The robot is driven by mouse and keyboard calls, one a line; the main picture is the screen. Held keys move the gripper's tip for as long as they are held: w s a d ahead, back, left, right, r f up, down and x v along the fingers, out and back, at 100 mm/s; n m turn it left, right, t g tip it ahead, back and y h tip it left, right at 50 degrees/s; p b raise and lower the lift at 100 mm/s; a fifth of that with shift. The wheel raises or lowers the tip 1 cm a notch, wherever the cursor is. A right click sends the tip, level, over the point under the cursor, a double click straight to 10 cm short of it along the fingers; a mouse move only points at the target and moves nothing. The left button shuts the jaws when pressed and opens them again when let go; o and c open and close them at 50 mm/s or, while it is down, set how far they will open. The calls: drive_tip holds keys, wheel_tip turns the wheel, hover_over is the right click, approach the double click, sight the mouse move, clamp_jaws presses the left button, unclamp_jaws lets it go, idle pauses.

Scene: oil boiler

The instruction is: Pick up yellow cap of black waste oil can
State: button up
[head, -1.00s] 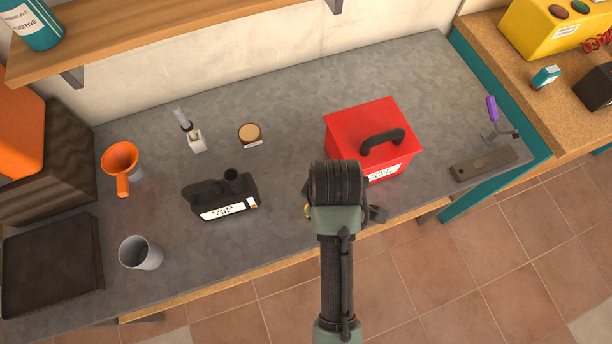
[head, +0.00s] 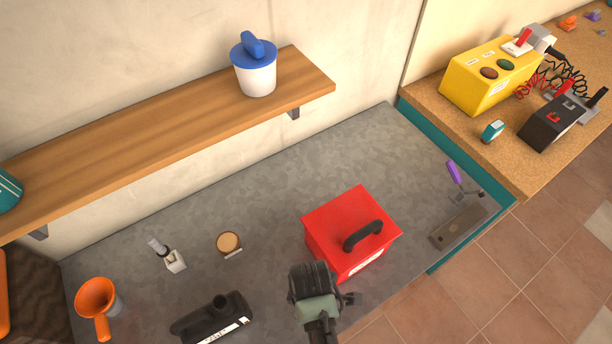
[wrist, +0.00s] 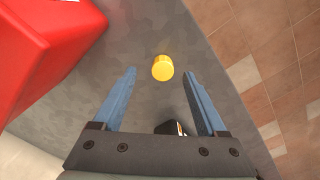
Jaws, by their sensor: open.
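The yellow cap (wrist: 162,68) stands on the grey worktop in the wrist view, apart from the can. It lies just beyond and between the blue fingertips. My gripper (wrist: 160,76) is open, with nothing between its fingers. In the head view my arm hides the cap and most of the gripper. The black oil can (head: 212,318) lies at the bottom of the head view, left of my arm. It shows a white label and no yellow cap on it. A small dark thing with a pale edge (wrist: 170,128) shows near the gripper's base; I cannot tell what it is.
A red box (head: 335,225) with a black handle stands close beside my arm. An orange funnel (head: 97,298), a small brown-topped jar (head: 228,242) and a wooden shelf (head: 160,135) are left. Worktop around the cap is clear; its front edge is near.

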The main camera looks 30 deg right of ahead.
drive_tip(key=shift+a+f, duration=0.2)
drive_tip(key=shift+f, duration=1.05)
drive_tip(key=shift+a+f, duration=0.2)
drive_tip(key=shift+f, duration=1.05)
clamp_jaws()
